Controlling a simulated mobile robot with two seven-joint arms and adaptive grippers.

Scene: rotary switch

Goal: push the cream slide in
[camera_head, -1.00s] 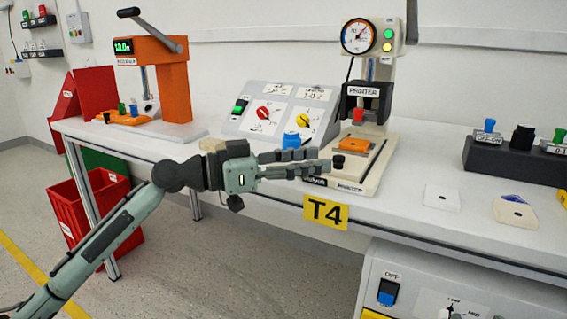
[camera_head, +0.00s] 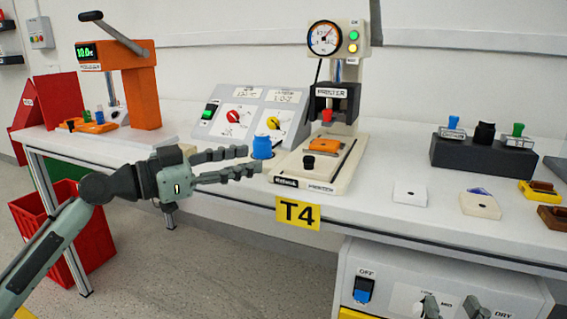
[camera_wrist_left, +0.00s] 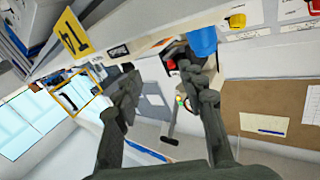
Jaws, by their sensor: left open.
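The cream slide (camera_head: 325,159) lies on the cream base of the printer (camera_head: 335,100). It carries an orange piece (camera_head: 325,147) and has a black knob (camera_head: 308,162) at its front end. My left gripper (camera_head: 251,161) is open and empty, left of the black knob and apart from it. Its fingers point right, toward the printer, close to the blue knob (camera_head: 262,147). In the left wrist view the two fingers (camera_wrist_left: 160,82) are spread with nothing between them, and the blue knob (camera_wrist_left: 202,42) shows above the right finger. I do not see my right gripper.
A sloped panel (camera_head: 225,130) with red and yellow dials stands behind my left gripper. An orange press (camera_head: 142,95) is at the left. The table's front edge runs below the gripper.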

